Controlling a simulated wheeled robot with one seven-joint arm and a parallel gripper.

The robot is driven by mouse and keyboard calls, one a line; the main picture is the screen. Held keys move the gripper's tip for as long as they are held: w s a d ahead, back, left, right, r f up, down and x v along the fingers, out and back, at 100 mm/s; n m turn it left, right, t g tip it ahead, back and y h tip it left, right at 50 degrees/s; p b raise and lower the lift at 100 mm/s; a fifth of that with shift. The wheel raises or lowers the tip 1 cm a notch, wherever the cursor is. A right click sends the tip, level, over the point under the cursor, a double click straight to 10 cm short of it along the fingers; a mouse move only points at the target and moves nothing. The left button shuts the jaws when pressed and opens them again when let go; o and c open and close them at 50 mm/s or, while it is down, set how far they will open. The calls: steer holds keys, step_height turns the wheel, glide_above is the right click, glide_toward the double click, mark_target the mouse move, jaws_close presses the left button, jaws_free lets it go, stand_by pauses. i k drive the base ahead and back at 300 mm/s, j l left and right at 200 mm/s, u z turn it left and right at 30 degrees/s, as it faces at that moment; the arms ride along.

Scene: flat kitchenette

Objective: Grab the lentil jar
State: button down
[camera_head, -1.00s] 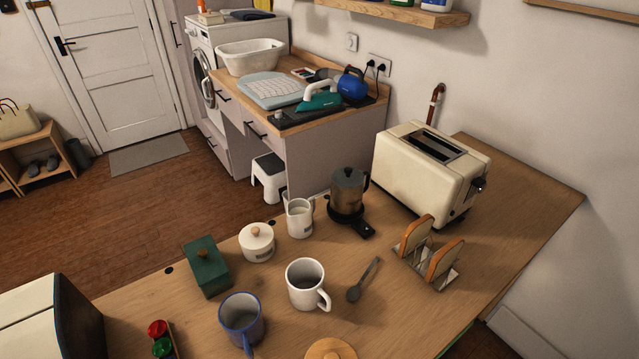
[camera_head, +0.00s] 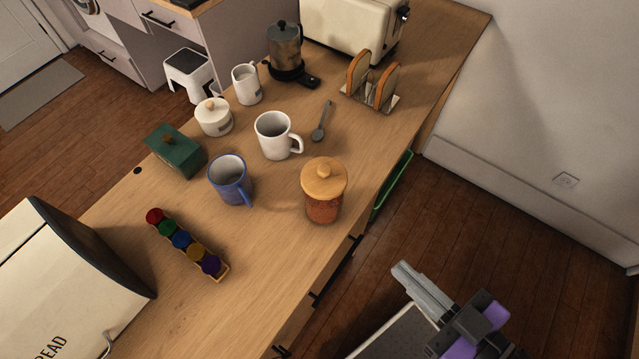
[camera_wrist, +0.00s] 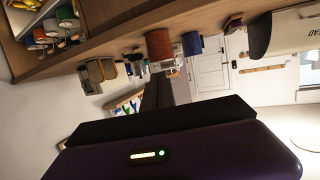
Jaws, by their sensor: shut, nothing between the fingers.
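The lentil jar (camera_head: 323,205) has orange-red contents and a round wooden lid with a knob. It stands upright on the wooden counter near its right edge, in the head view. An orange-brown cylinder (camera_wrist: 160,48) in the wrist view looks like the same jar. My gripper (camera_head: 405,270) is at the lower right of the head view, over the floor side of the counter. It is apart from the jar, to its lower right, shut and empty. Its dark fingers also show in the wrist view.
A blue mug (camera_head: 228,183) and white mug (camera_head: 272,140) stand left of the jar. A spoon (camera_head: 321,122) and toast rack (camera_head: 370,95) lie beyond. A rack of coloured capsules (camera_head: 190,245) and a bread box (camera_head: 60,285) are leftward. A green-edged item (camera_head: 393,187) sits beside the counter edge.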

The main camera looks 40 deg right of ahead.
mark_target(318, 213)
steer(key=j+z, duration=0.15)
steer(key=z, duration=0.25)
steer(key=j+z, duration=0.2)
steer(key=z, duration=0.2)
steer(key=k+j+z, duration=0.1)
steer(key=z, duration=0.3)
steer(key=k+j+z, duration=0.25)
steer(key=k+j, duration=0.3)
steer(key=j, duration=0.2)
steer(key=k+j+z, duration=0.3)
steer(key=k+j, duration=0.25)
